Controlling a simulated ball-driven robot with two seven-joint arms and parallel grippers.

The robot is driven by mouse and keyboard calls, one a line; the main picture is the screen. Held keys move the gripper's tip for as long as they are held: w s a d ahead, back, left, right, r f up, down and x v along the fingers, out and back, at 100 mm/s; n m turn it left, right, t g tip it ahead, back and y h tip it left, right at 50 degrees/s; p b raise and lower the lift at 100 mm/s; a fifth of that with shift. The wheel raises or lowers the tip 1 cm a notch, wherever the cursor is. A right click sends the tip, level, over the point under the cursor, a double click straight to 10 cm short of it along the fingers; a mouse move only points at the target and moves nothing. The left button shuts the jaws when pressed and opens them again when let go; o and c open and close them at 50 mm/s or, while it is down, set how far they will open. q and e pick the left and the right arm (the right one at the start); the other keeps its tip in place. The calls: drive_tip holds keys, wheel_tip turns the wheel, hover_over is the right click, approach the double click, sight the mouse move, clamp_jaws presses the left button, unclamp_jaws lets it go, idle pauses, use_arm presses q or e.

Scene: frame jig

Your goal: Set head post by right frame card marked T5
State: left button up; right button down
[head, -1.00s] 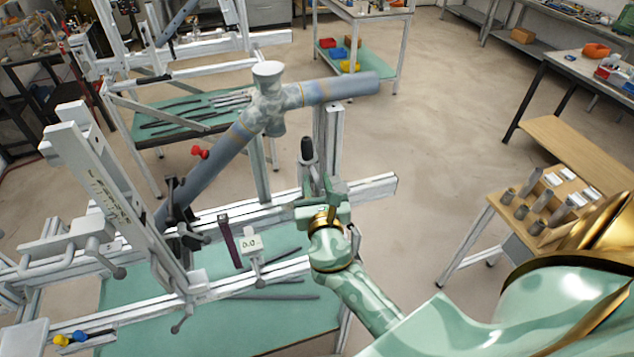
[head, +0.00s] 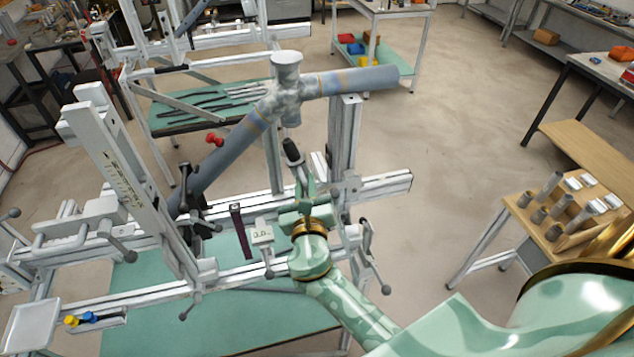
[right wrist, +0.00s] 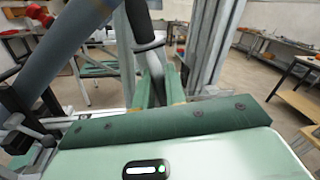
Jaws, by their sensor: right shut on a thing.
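The upright metal head post (head: 346,135) stands on the jig's cross rail, under the right part of a blue-grey frame tube (head: 355,80). My right gripper (head: 306,205) is in front and to the left of the post, shut on a dark-tipped handle (head: 293,152) that leans left. In the right wrist view the handle (right wrist: 140,25) rises between my fingers (right wrist: 160,92); its lower end is hidden. Small white cards (head: 573,184) lie on the wooden side table at right; their marks are too small to read, so I cannot tell which is T5. My left gripper is out of view.
A small white readout box (head: 262,233) sits on the rail left of my gripper. A clamp lever (head: 376,270) sticks out at right. A slanted jig arm (head: 125,190) and a red knob (head: 214,139) stand left.

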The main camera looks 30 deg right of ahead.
drive_tip(key=shift+r, duration=0.1)
drive_tip(key=c, duration=1.6)
unclamp_jaws()
drive_tip(key=shift+o, duration=0.2)
drive_tip(key=shift+a, duration=0.1)
drive_tip(key=r+b+v, duration=0.1)
drive_tip(key=b+v, duration=0.2)
drive_tip(key=v, duration=1.3)
drive_tip(key=shift+f, duration=0.4)
drive_tip(key=shift+s+a, duration=0.1)
